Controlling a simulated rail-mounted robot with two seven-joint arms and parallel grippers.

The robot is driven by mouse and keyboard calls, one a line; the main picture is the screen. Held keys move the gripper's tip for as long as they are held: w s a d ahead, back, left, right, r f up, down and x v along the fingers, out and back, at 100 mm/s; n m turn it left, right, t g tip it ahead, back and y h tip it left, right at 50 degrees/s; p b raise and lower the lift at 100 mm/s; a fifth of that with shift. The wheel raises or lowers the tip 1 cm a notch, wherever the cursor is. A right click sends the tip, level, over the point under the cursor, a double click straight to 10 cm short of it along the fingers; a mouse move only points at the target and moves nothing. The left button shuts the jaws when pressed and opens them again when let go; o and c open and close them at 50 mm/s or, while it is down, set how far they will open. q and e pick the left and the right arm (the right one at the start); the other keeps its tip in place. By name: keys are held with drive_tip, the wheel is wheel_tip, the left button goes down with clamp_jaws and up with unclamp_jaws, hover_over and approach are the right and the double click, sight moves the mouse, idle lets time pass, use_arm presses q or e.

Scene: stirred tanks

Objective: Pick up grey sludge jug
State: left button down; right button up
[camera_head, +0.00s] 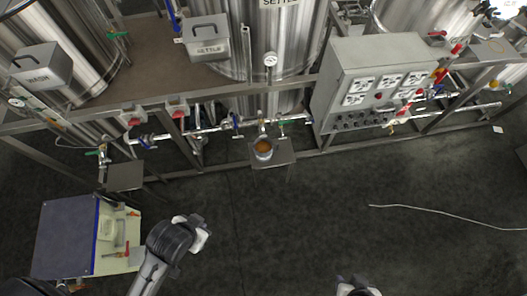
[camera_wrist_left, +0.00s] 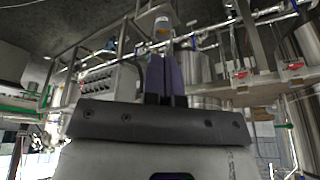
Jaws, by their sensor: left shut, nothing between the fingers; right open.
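A small grey metal jug (camera_head: 263,152) with orange-brown contents stands on a little shelf (camera_head: 285,150) below the middle tank. It also shows at the top of the left wrist view (camera_wrist_left: 163,20), beyond my left fingers. My left gripper (camera_wrist_left: 165,75) has its purple fingers together and empty, apart from the jug. In the head view my left arm ends at lower left, short of the shelf, and its fingertips are hard to make out. My right gripper (camera_head: 356,286) is open at the bottom edge, mostly cut off and far from the jug.
A blue-topped cart (camera_head: 66,238) stands at lower left, beside an empty shelf (camera_head: 124,177). A grey control box (camera_head: 365,85) and pipes with valves line the frame behind. The dark floor (camera_head: 290,220) in front is clear except for a thin white cable (camera_head: 450,214).

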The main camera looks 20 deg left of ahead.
use_arm(q)
drive_tip(key=shift+d, duration=0.2)
drive_tip(key=c, duration=1.8)
unclamp_jaws()
drive_tip(key=o, duration=0.5)
drive_tip(key=shift+a, duration=0.15)
